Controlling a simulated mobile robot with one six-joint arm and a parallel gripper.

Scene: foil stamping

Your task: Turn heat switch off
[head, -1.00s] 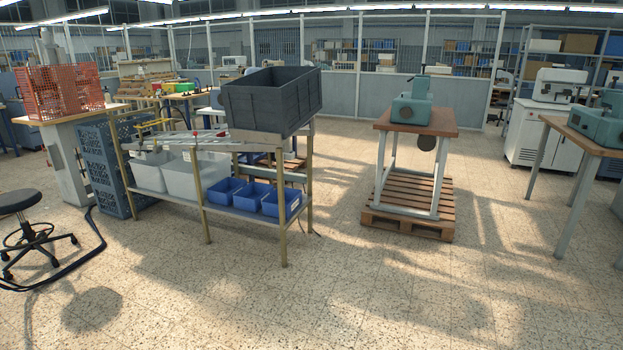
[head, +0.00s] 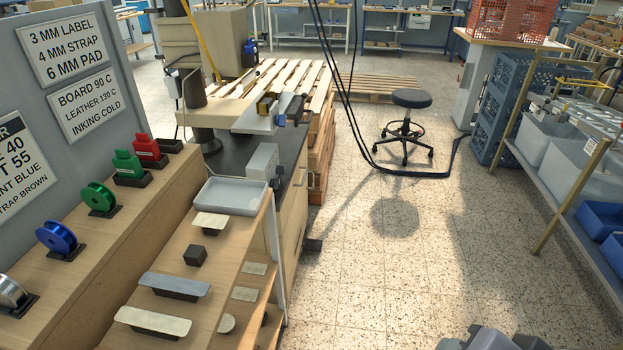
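A stamping press with a dark column (head: 200,105) and a pale arm stands on a dark-topped bench (head: 240,150) left of centre in the head view. A small light grey box (head: 263,161) sits at the bench's right front edge, with a dark part on its right side. I cannot tell whether this is the heat switch, nor read any switch position. My gripper is not in view. Only a grey rounded part, probably mine, shows at the bottom edge right of centre.
A stepped wooden rack (head: 200,270) with a grey tray (head: 232,195), metal plates and foil spools (head: 58,237) fills the left front. A sign panel (head: 60,90) stands behind. A stool (head: 410,98) and hanging cables stand beyond. The tiled floor (head: 370,270) at centre is free.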

